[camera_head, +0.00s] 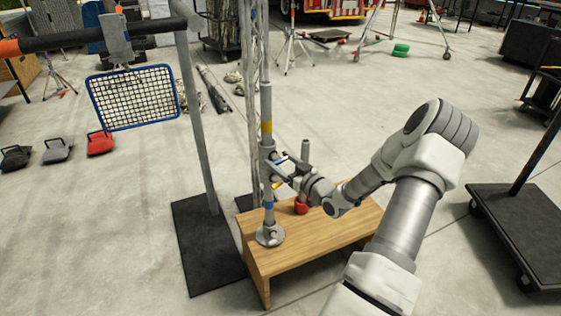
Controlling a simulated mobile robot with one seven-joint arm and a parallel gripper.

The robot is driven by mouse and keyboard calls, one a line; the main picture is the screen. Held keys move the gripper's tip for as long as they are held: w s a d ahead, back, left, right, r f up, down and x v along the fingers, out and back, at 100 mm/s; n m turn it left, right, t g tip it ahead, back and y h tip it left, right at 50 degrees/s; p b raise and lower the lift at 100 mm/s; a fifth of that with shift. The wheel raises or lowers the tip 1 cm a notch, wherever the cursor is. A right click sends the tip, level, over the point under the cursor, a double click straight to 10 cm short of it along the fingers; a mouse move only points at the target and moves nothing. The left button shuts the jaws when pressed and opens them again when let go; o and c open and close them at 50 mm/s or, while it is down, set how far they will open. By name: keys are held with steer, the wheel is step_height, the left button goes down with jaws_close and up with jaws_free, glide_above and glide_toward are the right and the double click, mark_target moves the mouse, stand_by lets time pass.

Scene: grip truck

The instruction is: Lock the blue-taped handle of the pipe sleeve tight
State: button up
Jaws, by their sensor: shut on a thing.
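A grey upright pipe (266,103) stands on a round flanged base (270,236) on a wooden bench. It has a yellow band above and a blue band (268,205) below the pipe sleeve (267,151). My gripper (279,174) reaches in from the right at sleeve height, close against the pipe's right side. It is shut on a small part there, which seems to be the sleeve's handle. The fingers hide most of that handle, and its tape colour and exact angle are too small to tell.
The wooden bench (300,249) has a red-based item (301,207) with a grey upright rod just behind my wrist. A black cart (520,225) is at the right.

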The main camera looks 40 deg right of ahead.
steer(key=shift+f+n+b, duration=0.2)
steer(key=shift+n+b, duration=0.5)
steer(key=shift+r+n, duration=0.15)
steer(key=shift+n, duration=0.15)
steer(key=o, duration=1.3)
steer(key=shift+s, duration=0.1)
steer(key=s+p, duration=0.3)
steer(key=s, duration=1.4)
steer(key=shift+s+d+p, duration=0.15)
steer(key=shift+d+p, duration=0.1)
steer(key=shift+p, duration=0.05)
